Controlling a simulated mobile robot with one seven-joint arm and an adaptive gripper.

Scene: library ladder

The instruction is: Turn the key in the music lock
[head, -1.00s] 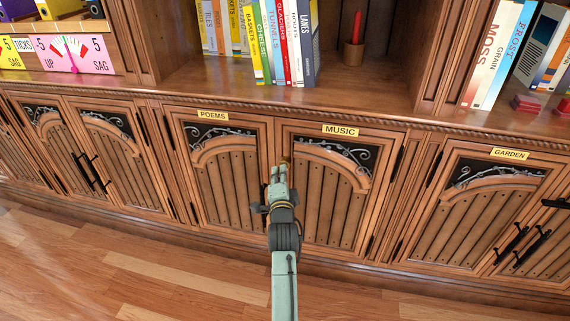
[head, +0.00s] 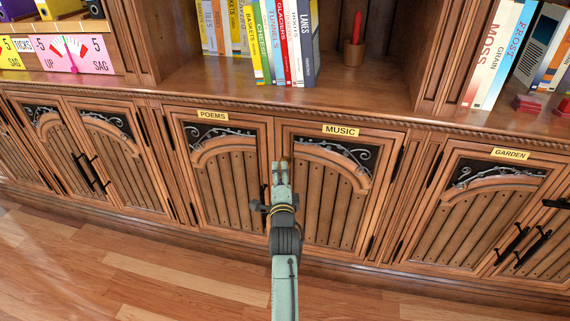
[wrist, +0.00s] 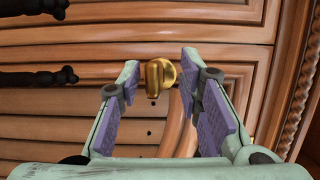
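The music door (head: 322,200) is shut, with a "MUSIC" label (head: 341,131) above it. In the wrist view, a gold key (wrist: 154,76) sits in a round gold lock plate (wrist: 168,72) on the wooden door frame. My gripper (wrist: 160,68) is open, with its purple-padded fingers on either side of the key. A gap shows between the key and each finger, so it is not gripped. In the head view, my gripper (head: 281,166) is at the upper inner edge of the music door, and the key is mostly hidden behind the fingers.
The poems door (head: 222,185) adjoins on the left, and the garden door (head: 470,205) is further right. Two dark handles (wrist: 38,78) lie left of the key in the wrist view. Books (head: 280,45) and a red candle (head: 356,28) stand on the shelf above.

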